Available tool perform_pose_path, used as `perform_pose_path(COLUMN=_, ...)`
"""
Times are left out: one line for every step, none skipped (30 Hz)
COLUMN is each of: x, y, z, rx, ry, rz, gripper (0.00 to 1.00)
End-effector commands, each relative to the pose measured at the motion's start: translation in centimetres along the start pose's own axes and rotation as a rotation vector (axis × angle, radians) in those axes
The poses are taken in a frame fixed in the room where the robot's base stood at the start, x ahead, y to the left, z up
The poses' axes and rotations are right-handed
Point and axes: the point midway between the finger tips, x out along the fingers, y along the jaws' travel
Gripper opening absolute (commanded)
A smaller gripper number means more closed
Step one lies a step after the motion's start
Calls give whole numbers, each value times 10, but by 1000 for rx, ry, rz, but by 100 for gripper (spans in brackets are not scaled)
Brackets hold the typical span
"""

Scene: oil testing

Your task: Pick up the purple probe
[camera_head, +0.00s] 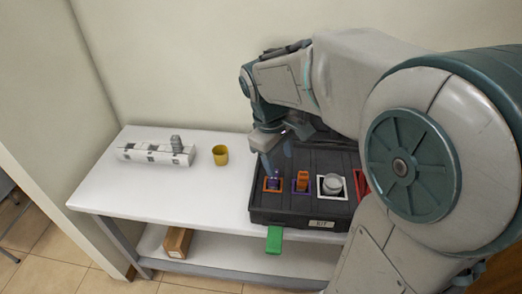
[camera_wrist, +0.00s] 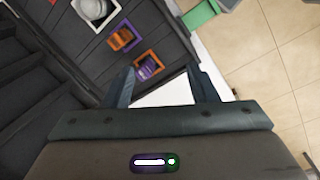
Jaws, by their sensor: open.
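The purple probe (camera_head: 273,184) sits in an orange-framed slot of the black case (camera_head: 262,214), at its front left. In the wrist view the purple probe (camera_wrist: 149,66) lies just beyond and between the fingertips, nearer the left finger. My gripper (camera_head: 275,166) is above the left part of the case, pointing down. In the wrist view my gripper (camera_wrist: 164,80) is open, with nothing between its fingers. I cannot tell the exact height gap.
An orange object (camera_head: 302,179) in a purple-framed slot and a round white object (camera_head: 332,185) in a white-framed slot stand to the right. A yellow cup (camera_head: 220,155) and a white rack (camera_head: 150,154) are left on the white table (camera_head: 135,194).

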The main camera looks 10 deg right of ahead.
Motion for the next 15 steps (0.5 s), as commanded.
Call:
perform_pose_path(x=8, y=6, z=-17, rx=-83, ry=-37, rz=1, gripper=53)
perform_pose_path(x=10, y=9, z=-26, rx=-133, ry=-57, rz=2, gripper=53)
perform_pose_path(x=15, y=13, z=-37, rx=-199, ry=-83, rz=3, gripper=53)
perform_pose_path(x=18, y=15, z=-45, rx=-246, ry=-102, rz=2, gripper=53)
perform_pose_path(x=21, y=17, z=-53, rx=-290, ry=-119, rz=3, gripper=53)
perform_pose_path(x=25, y=20, z=-63, rx=-345, ry=-141, rz=1, gripper=53)
perform_pose_path(x=28, y=22, z=-70, rx=-383, ry=-155, rz=1, gripper=53)
perform_pose_path(x=32, y=24, z=-76, rx=-417, ry=-169, rz=-1, gripper=53)
perform_pose_path(x=36, y=25, z=-83, rx=-460, ry=-186, rz=-3, gripper=53)
perform_pose_path(x=38, y=26, z=-88, rx=-488, ry=-196, rz=-3, gripper=53)
perform_pose_path(x=40, y=27, z=-93, rx=-512, ry=-206, rz=-5, gripper=53)
perform_pose_path(x=43, y=28, z=-97, rx=-539, ry=-217, rz=-7, gripper=53)
perform_pose_path(x=44, y=28, z=-100, rx=-556, ry=-223, rz=-7, gripper=53)
perform_pose_path(x=46, y=29, z=-103, rx=-569, ry=-228, rz=-8, gripper=53)
perform_pose_path(x=48, y=29, z=-105, rx=-583, ry=-235, rz=-9, gripper=53)
